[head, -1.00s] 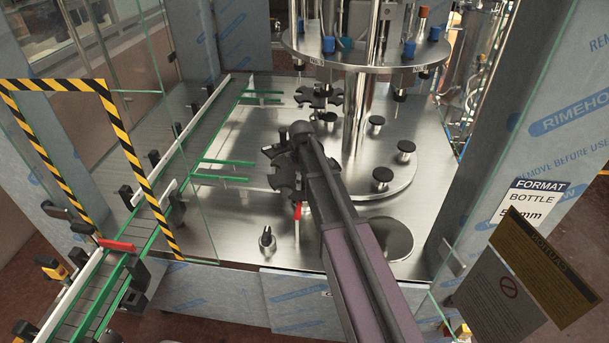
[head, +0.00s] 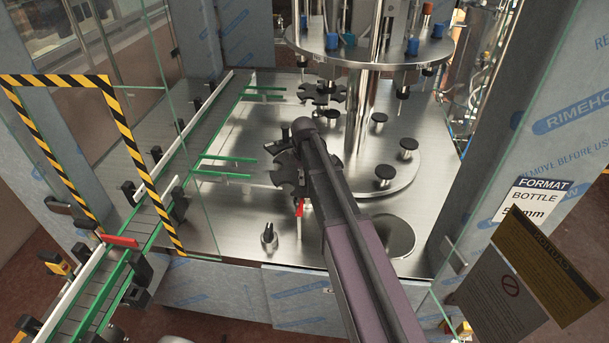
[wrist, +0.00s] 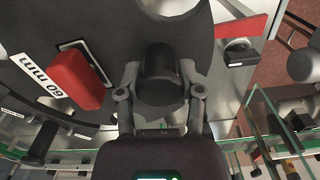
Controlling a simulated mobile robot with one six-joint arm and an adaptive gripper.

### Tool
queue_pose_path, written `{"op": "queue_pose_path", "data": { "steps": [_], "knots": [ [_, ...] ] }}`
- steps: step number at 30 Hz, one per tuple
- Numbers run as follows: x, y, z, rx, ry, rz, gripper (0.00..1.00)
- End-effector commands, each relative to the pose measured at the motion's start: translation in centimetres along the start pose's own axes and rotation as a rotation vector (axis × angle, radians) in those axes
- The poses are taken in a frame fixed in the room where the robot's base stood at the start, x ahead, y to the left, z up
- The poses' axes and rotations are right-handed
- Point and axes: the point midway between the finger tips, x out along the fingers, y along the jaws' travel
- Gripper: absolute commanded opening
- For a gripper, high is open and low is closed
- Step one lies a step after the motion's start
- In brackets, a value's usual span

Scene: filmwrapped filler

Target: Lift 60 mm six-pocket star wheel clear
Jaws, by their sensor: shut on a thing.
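The star wheel (head: 287,175) is a dark grey disc with scalloped pockets, low over the steel deck and partly hidden by my arm. In the wrist view its broad dark plate (wrist: 215,100) fills the upper picture, with a "60 mm" label (wrist: 38,80) and a red block (wrist: 76,80) on the left. A black upright knob (wrist: 160,62) stands between the two fingers of my gripper (wrist: 160,82), which are shut on it. My arm hides the gripper in the head view. I cannot tell whether the wheel's underside is apart from its seat.
A second dark star wheel (head: 322,92) sits behind, by the central column. Black-topped pedestals (head: 386,173) stand at right under the filler carousel (head: 365,55). Green guide rails (head: 228,168) lie at left. A small post (head: 269,237) stands on the open front deck.

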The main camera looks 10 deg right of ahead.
Motion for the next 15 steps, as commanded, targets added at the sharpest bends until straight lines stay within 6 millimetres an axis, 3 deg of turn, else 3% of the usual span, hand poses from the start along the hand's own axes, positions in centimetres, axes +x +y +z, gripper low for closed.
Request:
{"op": "queue_pose_path", "data": {
  "steps": [15],
  "knots": [
    [-3.2,0.0,0.0,0.0,0.0,0.001,0.0]
  ]
}}
